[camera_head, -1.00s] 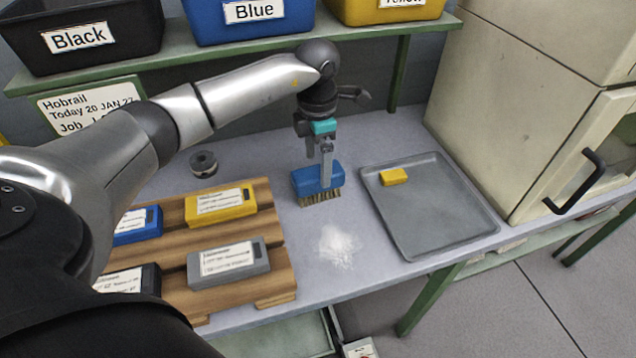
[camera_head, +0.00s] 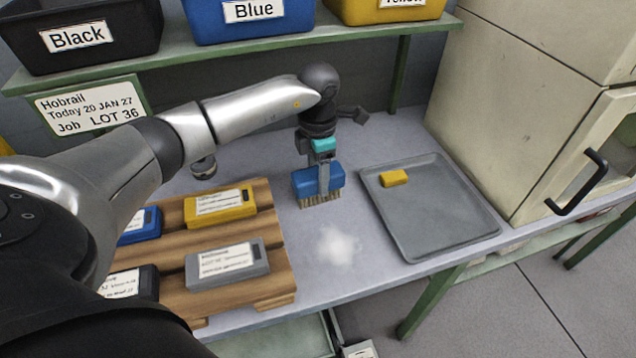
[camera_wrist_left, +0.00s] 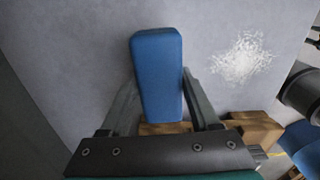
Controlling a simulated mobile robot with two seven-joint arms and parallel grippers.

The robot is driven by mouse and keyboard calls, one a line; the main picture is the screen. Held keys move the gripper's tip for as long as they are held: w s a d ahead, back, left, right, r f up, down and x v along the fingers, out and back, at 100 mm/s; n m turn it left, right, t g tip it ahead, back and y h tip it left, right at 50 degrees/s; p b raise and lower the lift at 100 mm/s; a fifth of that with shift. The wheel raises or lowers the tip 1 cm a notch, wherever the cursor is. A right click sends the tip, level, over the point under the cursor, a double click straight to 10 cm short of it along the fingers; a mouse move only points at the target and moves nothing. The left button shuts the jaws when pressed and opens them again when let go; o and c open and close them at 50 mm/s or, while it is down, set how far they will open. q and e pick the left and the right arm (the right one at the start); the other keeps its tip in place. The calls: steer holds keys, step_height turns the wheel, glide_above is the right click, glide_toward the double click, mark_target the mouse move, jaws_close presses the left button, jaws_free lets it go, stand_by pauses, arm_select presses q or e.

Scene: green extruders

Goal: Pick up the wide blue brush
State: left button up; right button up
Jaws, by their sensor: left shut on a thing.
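The wide blue brush (camera_head: 305,181) is upright on the grey bench top, tan bristles downward, in the head view. In the left wrist view the blue brush (camera_wrist_left: 157,72) lies between the two fingers. My left gripper (camera_head: 322,180) comes down from above and is shut on the brush's blue block, one finger on its near side. The same gripper shows in the wrist view (camera_wrist_left: 160,105). I cannot tell whether the bristles touch the bench. My right gripper is not in view.
White powder (camera_head: 338,244) lies in front of the brush. A grey tray (camera_head: 440,228) holding a yellow block (camera_head: 394,178) is to the right. A wooden pallet (camera_head: 279,268) with several labelled blocks is to the left. A cream cabinet (camera_head: 545,60) stands right; a shelf (camera_head: 380,30) carries bins above.

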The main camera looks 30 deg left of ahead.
arm_select(q)
jaws_close()
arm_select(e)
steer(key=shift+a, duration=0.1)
arm_select(q)
steer(key=shift+r, duration=0.1)
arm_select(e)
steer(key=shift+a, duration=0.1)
arm_select(q)
steer(key=shift+r, duration=0.45)
step_height(320, 180, up, 19)
steer(key=p, duration=0.3)
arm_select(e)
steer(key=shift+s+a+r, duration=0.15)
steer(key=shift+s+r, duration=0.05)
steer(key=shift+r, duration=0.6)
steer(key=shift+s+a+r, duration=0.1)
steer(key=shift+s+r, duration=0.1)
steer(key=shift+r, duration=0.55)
